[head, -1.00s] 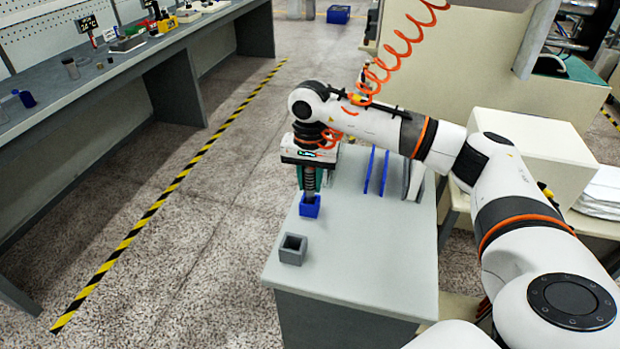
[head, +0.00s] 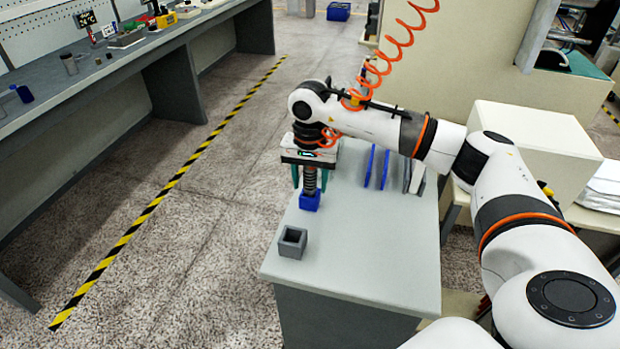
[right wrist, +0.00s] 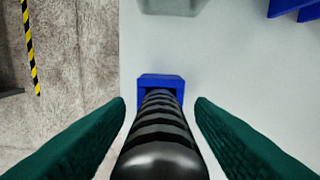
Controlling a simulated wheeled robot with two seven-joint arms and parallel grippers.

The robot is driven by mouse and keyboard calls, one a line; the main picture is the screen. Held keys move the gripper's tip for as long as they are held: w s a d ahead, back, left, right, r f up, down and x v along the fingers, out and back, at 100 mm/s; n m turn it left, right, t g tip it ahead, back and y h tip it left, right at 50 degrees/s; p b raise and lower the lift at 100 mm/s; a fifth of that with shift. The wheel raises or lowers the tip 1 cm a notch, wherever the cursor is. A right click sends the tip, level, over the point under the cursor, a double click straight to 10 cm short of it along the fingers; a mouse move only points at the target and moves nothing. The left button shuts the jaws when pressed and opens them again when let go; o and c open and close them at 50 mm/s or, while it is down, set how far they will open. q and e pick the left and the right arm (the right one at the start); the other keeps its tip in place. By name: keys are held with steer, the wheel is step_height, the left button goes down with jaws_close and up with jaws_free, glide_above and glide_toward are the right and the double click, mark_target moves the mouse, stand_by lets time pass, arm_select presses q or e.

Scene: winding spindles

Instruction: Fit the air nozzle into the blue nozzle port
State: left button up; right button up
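The air nozzle (head: 310,181), dark and ribbed, stands roughly upright with its lower end in the opening of the blue nozzle port (head: 310,202). In the right wrist view the nozzle (right wrist: 160,135) runs down into the blue port (right wrist: 148,82); how deep it sits is hidden. My right gripper (head: 309,186) is above the port, with one green finger on each side of the nozzle. The right wrist view shows the fingers (right wrist: 160,103) open, with a gap on both sides of the nozzle. My left gripper is not in view.
A grey square holder (head: 292,243) stands on the grey-white table (head: 365,265) near its front left corner. Blue upright plates (head: 377,168) stand farther back. An orange coiled hose (head: 400,45) hangs above my right arm. The table front is clear.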

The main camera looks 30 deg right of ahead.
step_height(320, 180, up, 12)
steer(key=shift+r+b, duration=0.1)
steer(key=shift+b, duration=0.6)
stand_by(0.5)
